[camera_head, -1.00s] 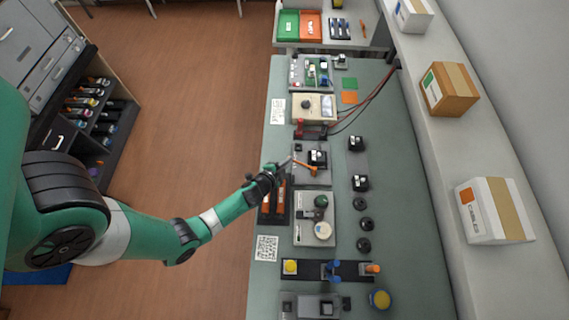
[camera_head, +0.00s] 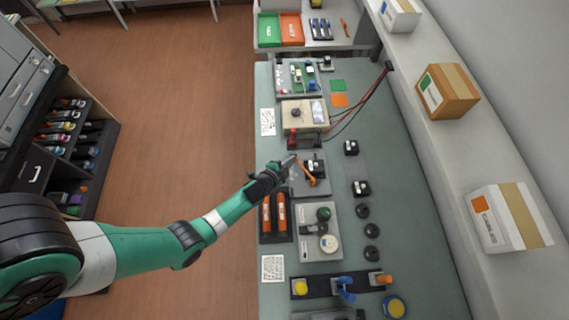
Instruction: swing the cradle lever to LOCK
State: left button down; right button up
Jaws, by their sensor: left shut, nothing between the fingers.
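The cradle (camera_head: 322,185) is a grey plate on the bench, with a dark part and small white and green details on top. Its orange lever (camera_head: 306,172) slants from upper left to lower right across the plate. My left gripper (camera_head: 292,160) is shut and empty, its tips at or very near the lever's upper-left end. I cannot tell whether they touch. LOCK lettering is too small to make out. My right gripper is not in view.
A grey fixture (camera_head: 334,245) sits just below the cradle.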

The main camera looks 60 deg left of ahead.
pick_arm(q)
jog(key=shift+w+a+f+b, duration=0.1)
jog(key=shift+w+a+b, duration=0.15)
jog(key=shift+w, duration=0.3)
jog(key=shift+w+a+b, duration=0.1)
jog(key=shift+w+b, duration=0.1)
jog(key=shift+w, duration=0.8)
jog(key=shift+s+d+b, duration=0.3)
jog(key=shift+d+b, duration=0.2)
jog(key=shift+d, duration=0.3)
